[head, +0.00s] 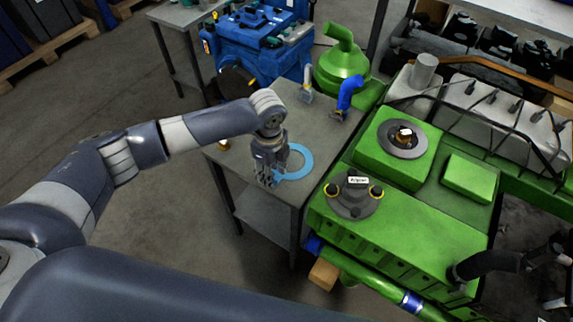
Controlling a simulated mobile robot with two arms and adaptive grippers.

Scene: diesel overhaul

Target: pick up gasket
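A light blue ring-shaped gasket (302,160) is at the grey metal table, right beside my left gripper. My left gripper (268,182) points down over the table at the gasket's left side. Its fingers overlap the gasket's left edge in the picture and hide part of it. I cannot tell whether the fingers touch the gasket or are closed on it. Dark and pale parts at the far right edge may be my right gripper, but they are cut off and unclear.
The grey table (237,163) also holds a blue bent pipe (346,94) and a small grey fitting (307,88) at its back. A large green engine (420,228) stands close on the table's right. A blue machine (262,45) stands behind. Open floor lies to the left.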

